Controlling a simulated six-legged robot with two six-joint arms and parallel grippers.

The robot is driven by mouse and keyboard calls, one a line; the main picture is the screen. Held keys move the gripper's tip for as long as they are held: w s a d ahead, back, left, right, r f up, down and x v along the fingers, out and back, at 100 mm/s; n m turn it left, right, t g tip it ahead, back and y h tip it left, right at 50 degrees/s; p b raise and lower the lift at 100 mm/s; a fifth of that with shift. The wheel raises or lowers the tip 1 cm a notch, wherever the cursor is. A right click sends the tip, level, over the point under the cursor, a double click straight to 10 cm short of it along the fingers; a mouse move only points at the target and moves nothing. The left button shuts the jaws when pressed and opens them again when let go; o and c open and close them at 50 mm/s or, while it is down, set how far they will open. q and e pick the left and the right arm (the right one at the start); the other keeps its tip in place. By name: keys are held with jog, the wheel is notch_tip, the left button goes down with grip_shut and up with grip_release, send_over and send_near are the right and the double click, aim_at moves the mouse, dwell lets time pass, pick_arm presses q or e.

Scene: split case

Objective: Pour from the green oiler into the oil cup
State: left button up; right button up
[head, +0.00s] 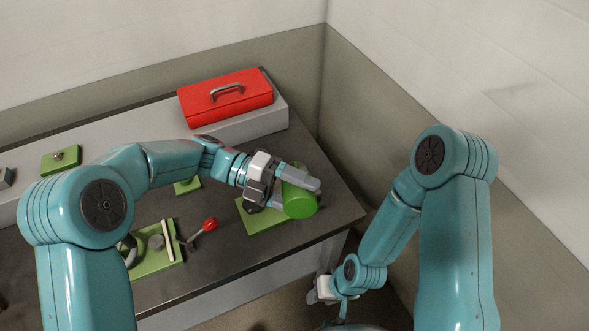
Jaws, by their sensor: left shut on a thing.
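The green oiler (299,202) is in my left gripper (297,189), near the right end of the dark bench. My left gripper is shut on it, with its fingers around the body. The oiler looks tilted, with a round green end facing the camera; its spout is not visible. It is over or just beside a green plate (262,218). I cannot make out the oil cup for certain; it may be hidden. My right gripper (340,303) hangs low in front of the bench, apart from everything, and its jaws are too small to read.
A red case (226,97) with a handle sits on a grey block (255,125) at the back. A green plate (155,262) with a grey round part and white bar, beside a red-knobbed lever (210,224), lies left of the oiler. A small green block (61,159) is farther left.

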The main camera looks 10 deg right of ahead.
pick_arm(q)
jog(key=shift+w+r+n+g, duration=0.15)
jog(key=shift+r+n+g, duration=0.15)
jog(key=shift+r+n, duration=0.2)
dwell(0.8)
dwell(1.8)
